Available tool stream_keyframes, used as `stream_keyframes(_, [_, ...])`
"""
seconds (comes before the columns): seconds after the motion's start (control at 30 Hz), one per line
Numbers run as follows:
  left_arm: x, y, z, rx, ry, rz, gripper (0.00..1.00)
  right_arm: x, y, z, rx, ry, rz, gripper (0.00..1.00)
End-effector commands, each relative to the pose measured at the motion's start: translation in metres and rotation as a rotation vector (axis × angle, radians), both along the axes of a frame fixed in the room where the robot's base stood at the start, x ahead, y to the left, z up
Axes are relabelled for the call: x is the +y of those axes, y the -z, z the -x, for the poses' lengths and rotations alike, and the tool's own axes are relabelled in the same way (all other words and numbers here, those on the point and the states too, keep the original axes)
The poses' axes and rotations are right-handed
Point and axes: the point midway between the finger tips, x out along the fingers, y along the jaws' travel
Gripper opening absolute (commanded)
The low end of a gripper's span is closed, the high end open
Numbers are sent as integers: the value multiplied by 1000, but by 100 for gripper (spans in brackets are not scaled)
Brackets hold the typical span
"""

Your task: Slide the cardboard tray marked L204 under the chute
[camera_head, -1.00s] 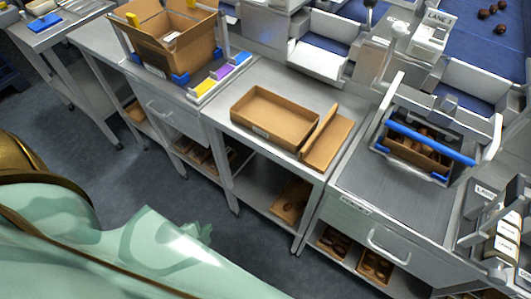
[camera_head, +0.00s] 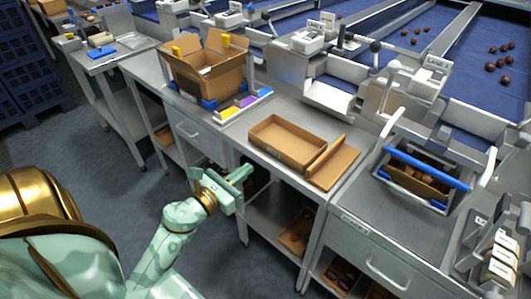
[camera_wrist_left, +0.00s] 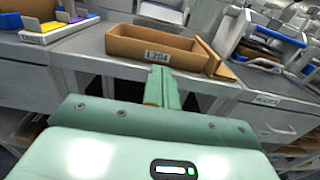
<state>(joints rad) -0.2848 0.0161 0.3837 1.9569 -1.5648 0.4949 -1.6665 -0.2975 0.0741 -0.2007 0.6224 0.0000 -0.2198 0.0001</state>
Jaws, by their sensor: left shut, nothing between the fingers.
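The open cardboard tray (camera_head: 262,141) stands empty on the grey steel table, and its front label reads L204 in the left wrist view (camera_wrist_left: 125,44). A white chute (camera_head: 328,96) hangs at the table's back edge, behind and right of the tray; it shows in the left wrist view (camera_wrist_left: 160,13). The tray is in front of the chute, not under it. My left gripper (camera_head: 244,174) is in front of the table, short of the tray's front wall. Its fingers (camera_wrist_left: 162,82) are shut and empty, pointing toward the label. My right gripper is not visible.
A cardboard lid or flap piece (camera_head: 335,163) lies against the tray's right end. A large open carton (camera_head: 205,72) stands on the left table, and a blue-handled frame around a date box (camera_head: 425,170) on the right one. Bare tabletop lies between tray and chute.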

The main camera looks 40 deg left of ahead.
Motion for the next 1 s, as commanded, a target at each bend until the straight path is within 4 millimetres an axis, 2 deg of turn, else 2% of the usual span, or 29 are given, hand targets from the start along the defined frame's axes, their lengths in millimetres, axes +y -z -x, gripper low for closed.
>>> stream_keyframes(0.03, [-1,-3,-12,-5,0,2,0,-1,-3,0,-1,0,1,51])
stream_keyframes(0.2, [-4,-2,-48,-3,0,2,0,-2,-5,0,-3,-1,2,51])
stream_keyframes(0.4, [-6,0,-76,-1,-1,3,0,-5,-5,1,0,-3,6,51])
stream_keyframes(0.6, [-7,1,-87,1,-1,3,0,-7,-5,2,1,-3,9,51])
stream_keyframes(1.0, [-7,0,-92,-1,0,2,0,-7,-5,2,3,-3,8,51])
